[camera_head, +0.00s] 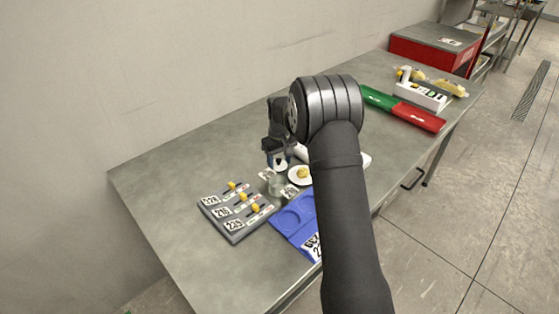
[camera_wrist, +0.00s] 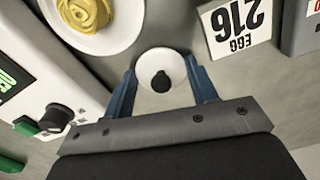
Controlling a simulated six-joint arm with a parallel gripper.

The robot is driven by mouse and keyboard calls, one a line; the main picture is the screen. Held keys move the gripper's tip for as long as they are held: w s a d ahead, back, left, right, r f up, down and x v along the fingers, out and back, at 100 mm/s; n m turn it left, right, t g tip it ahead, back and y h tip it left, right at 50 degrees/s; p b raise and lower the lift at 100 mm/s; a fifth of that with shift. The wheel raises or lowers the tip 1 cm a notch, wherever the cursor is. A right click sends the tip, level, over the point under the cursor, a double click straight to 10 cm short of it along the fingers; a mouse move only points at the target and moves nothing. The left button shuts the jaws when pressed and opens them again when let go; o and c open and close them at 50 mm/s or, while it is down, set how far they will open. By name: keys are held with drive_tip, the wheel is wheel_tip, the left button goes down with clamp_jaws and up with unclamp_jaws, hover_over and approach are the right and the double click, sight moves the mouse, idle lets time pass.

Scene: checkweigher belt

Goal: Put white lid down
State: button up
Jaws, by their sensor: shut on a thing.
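I cannot tell the exact gap between the lid and what lies beneath.
A white dish (camera_head: 290,176) with a yellow piece is right beside the jar. A blue recessed tray (camera_head: 283,226) and a grey labelled rack (camera_head: 238,238) stand in front. A white device (camera_wrist: 75,82) is close by. Green (camera_head: 377,97) and red (camera_head: 418,117) trays lie further back. The table's left is clear.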

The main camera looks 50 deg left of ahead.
sight(279, 160)
drive_tip(key=o, duration=0.9)
drive_tip(key=shift+f, duration=0.1)
wheel_tip(279, 160, up, 12)
drive_tip(key=shift+r, duration=0.15)
wheel_tip(279, 160, down, 12)
drive_tip(key=shift+f, duration=0.2)
drive_tip(key=shift+r, duration=2.1)
